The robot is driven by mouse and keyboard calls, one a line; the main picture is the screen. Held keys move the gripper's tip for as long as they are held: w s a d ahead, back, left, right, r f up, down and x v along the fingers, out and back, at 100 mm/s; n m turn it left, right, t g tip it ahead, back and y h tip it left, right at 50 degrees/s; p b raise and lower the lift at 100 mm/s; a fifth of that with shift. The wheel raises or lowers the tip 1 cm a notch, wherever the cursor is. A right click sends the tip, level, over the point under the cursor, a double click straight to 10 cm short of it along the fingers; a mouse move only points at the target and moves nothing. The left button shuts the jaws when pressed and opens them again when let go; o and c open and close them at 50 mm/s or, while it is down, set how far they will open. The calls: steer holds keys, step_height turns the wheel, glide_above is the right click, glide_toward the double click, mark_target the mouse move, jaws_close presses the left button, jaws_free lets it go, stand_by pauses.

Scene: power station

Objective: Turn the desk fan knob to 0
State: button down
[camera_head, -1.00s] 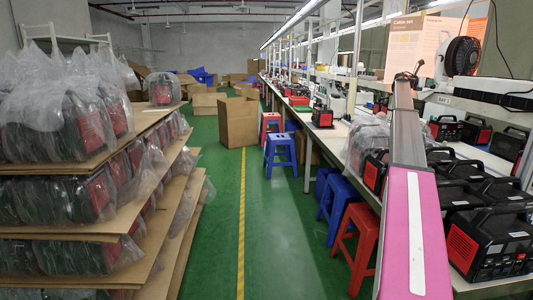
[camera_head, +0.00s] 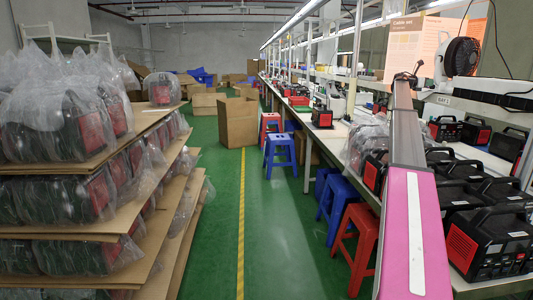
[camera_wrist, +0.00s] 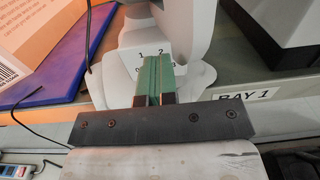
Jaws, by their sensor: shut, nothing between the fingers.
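The desk fan (camera_head: 463,55) stands on the shelf at the upper right in the head view, with a black round head and a white body. In the wrist view its white base (camera_wrist: 118,62) shows the marks 1 and 2, and part of what looks like a 0 beside the fingers. My gripper (camera_wrist: 153,62) is shut, its green finger pads together, over the dial face between the marks. The knob itself is hidden behind the fingers, so its setting and any contact cannot be told.
An orange and white sign (camera_wrist: 48,35) and a blue-purple slab (camera_wrist: 50,85) lie left of the fan. A shelf edge labelled BAY 1 (camera_wrist: 245,98) runs to the right. Black and red power units (camera_head: 490,240) crowd the bench below. Stools (camera_head: 357,240) stand beside the green aisle.

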steer(key=shift+w+d+r, duration=0.2)
steer(key=shift+w+d, duration=0.2)
steer(key=shift+w, duration=0.15)
steer(key=shift+w+d+r, duration=0.15)
steer(key=shift+w+d, duration=0.25)
steer(key=shift+w, duration=0.1)
steer(key=shift+w+f, duration=0.15)
steer(key=shift+w, duration=0.15)
steer(key=shift+a+r, duration=0.1)
steer(key=shift+r, duration=0.35)
steer(key=a, duration=0.6)
steer(key=shift+s+a+f, duration=0.15)
steer(key=shift+s+f, duration=0.15)
steer(key=shift+s, duration=0.15)
